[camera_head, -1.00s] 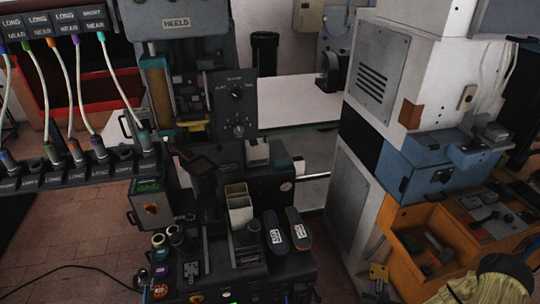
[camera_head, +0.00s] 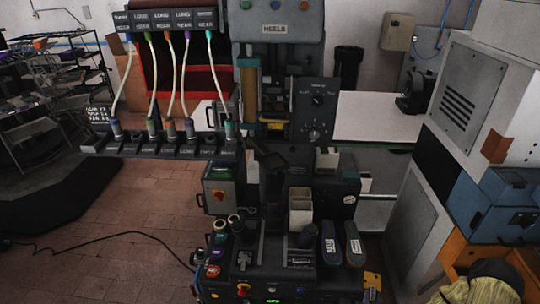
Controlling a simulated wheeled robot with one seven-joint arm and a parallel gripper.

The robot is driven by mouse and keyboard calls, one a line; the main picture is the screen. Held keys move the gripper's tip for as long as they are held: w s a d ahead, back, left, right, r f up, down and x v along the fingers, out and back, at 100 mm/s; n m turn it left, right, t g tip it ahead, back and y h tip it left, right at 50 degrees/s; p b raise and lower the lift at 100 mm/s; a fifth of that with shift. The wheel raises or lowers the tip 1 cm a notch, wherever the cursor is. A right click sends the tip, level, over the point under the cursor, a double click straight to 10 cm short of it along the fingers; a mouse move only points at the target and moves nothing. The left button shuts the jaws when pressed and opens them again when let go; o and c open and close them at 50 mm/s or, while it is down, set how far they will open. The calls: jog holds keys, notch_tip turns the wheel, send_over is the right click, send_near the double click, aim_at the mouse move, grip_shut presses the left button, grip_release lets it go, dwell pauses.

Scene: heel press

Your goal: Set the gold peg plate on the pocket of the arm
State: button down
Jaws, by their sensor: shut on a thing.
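The gold peg plate (camera_head: 373,280) is a small yellow-gold piece low in the view, right of the machine's front console. My gripper (camera_head: 373,295) shows only as a small part at the bottom edge, shut on the plate. The heel press (camera_head: 277,29), marked HEELS, stands at the centre. A dark tilted piece (camera_head: 270,158) sticks out below its head and looks like its arm. I cannot make out the pocket on it. The plate is apart from this piece, lower and to its right in the picture.
The console carries buttons, a pale open box (camera_head: 300,200) and two dark labelled pads (camera_head: 329,243). A hose rack (camera_head: 165,145) stands left. A grey and white cabinet (camera_head: 480,85) and a blue box (camera_head: 500,200) stand right. A black cable lies on the brick floor.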

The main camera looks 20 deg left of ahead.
jog(key=shift+a, duration=0.3)
